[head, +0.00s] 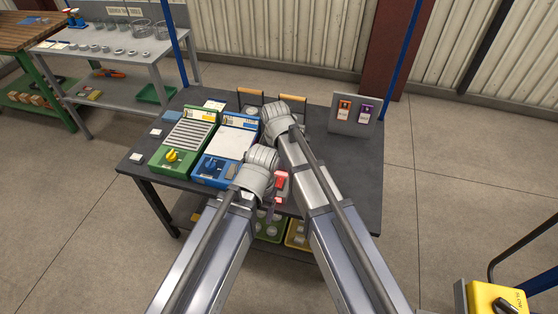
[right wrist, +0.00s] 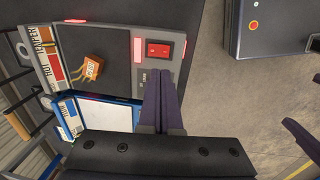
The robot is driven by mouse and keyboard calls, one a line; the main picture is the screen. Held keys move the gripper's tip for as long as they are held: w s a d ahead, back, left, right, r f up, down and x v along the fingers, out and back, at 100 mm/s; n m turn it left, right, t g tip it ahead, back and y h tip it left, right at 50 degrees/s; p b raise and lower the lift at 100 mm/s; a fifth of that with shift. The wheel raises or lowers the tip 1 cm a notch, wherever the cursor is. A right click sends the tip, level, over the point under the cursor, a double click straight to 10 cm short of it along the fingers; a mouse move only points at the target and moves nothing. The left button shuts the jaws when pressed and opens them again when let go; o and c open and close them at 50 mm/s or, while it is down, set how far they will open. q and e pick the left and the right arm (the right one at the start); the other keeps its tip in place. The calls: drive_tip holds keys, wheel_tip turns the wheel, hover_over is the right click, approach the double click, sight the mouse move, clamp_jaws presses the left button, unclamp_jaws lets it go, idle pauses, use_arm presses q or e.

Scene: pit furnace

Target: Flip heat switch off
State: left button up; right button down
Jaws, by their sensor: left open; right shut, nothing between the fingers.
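A red rocker switch (right wrist: 158,50) sits in a grey panel in the right wrist view, beside a glowing red strip (right wrist: 138,49). I take it as the heat switch; I cannot read a label on it or tell its position. My right gripper (right wrist: 162,80) is shut and empty, its fingertips over the panel beside the switch; contact is unclear. In the head view a red part (head: 281,180) of this panel shows between my arms, and my right fingers are hidden. My left gripper (head: 268,209) is open, low near the table's front; its fingers are mostly hidden.
A green box (head: 176,160) and a blue box (head: 207,171) with knobs stand left on the dark table (head: 345,180). An upright panel (head: 352,117) with orange and purple tags stands at the back right. The table's right side is clear.

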sight(281, 179)
use_arm(q)
wheel_tip(281, 179, up, 4)
drive_tip(key=shift+f+p, duration=0.25)
drive_tip(key=shift+p, duration=0.95)
use_arm(e)
drive_tip(key=r, duration=0.3)
drive_tip(key=shift+s+r, duration=0.2)
drive_tip(key=shift+r, duration=0.05)
drive_tip(key=shift+w, duration=0.15)
drive_tip(key=shift+w+d, duration=0.15)
drive_tip(key=shift+w, duration=0.45)
use_arm(q)
wheel_tip(281, 179, down, 14)
drive_tip(key=b, duration=1.4)
use_arm(e)
drive_tip(key=f, duration=0.4)
drive_tip(key=w+f, duration=0.1)
drive_tip(key=f, duration=0.9)
drive_tip(key=shift+w+d, duration=0.2)
drive_tip(key=shift+w, duration=0.1)
